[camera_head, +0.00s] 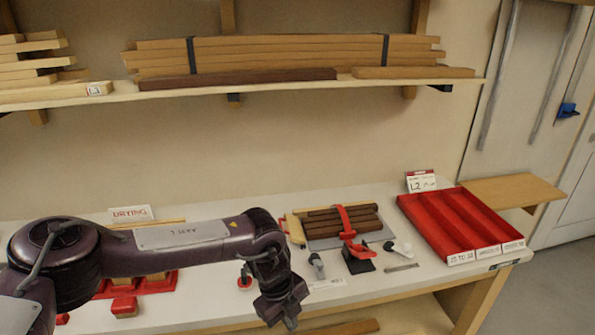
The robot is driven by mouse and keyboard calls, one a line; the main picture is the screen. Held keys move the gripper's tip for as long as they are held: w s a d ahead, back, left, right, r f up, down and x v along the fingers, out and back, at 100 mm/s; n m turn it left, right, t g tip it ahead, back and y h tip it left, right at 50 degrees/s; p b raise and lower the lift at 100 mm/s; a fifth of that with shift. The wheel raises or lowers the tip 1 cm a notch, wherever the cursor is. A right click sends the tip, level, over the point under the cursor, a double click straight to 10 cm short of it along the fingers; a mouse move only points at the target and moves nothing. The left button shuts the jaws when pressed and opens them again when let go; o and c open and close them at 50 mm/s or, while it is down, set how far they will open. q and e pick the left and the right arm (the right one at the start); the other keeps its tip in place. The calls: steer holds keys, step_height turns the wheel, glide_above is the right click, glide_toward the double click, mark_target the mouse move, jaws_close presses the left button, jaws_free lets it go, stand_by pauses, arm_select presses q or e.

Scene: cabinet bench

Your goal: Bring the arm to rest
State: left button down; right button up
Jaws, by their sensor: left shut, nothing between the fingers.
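My left arm comes in from the left above the bench. It bends down at the wrist, and my left gripper (283,305) points downward near the bench's front edge. The gripper is shut and empty, apart from the things on the bench. My right gripper is not in view.
The white bench (420,275) carries a red three-lane tray (432,232) at right. Dark wooden bars (325,224) with a red clamp (347,225) lie mid-bench. A timber shelf (250,91) runs above.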

arm_select(q)
steer(key=d+f+n+t+h+b, duration=0.1)
steer(key=d+f+n+h+b, duration=0.35)
steer(key=d+f, duration=0.75)
steer(key=s+a+f+n+t+h+b, duration=0.1)
steer(key=a+f+n+t, duration=0.1)
steer(key=f+n, duration=0.45)
steer(key=a+f+n+t+h+b, duration=0.1)
steer(key=a+f+n+t, duration=0.15)
steer(key=f, duration=0.65)
steer(key=s+a+f+n+y+b, duration=0.1)
steer(key=s+a+f+n+y, duration=0.25)
steer(key=s+a+f, duration=0.55)
steer(key=s+a+f+n+y+b, duration=0.15)
steer(key=s+a+f+n, duration=0.35)
steer(key=s+a+f, duration=0.55)
steer(key=s+a+f+n+g+y, duration=0.1)
steer(key=s+a+f, duration=0.2)
steer(key=s, duration=0.4)
steer(key=s+a+f+n+g+y, duration=0.1)
steer(key=s+a+f+g, duration=0.1)
steer(key=s, duration=0.6)
steer(key=s+a+f+n+g+y, duration=0.1)
steer(key=s+a+f+y, duration=0.1)
steer(key=s+a+f, duration=0.2)
steer(key=s+f, duration=0.1)
steer(key=s, duration=0.2)
steer(key=shift+s+a+b, duration=0.25)
steer(key=shift+s+b, duration=0.1)
steer(key=shift+s, duration=0.05)
